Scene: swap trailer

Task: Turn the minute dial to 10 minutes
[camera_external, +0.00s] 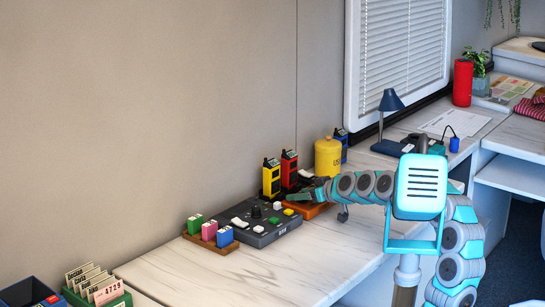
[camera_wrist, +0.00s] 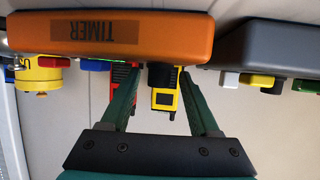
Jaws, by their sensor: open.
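The orange timer box (camera_external: 318,211) stands on the desk to the right of the grey control panel. In the wrist view, which is upside down, its front (camera_wrist: 180,38) carries a TIMER label (camera_wrist: 95,30). A black knob (camera_wrist: 160,75), seemingly the minute dial, shows at the box's top edge between my fingers. Its marks and pointer cannot be read. My gripper (camera_wrist: 160,85) is open, with one green finger on each side of the knob; contact cannot be told. In the external view my gripper (camera_external: 312,190) is over the box and hides most of its top.
The grey control panel (camera_external: 262,236) with several buttons and knobs stands close by on the left. A yellow radio (camera_external: 270,178) and a red radio (camera_external: 289,170) stand behind, with a yellow canister (camera_external: 328,157) to the right. The desk front (camera_external: 285,280) is clear.

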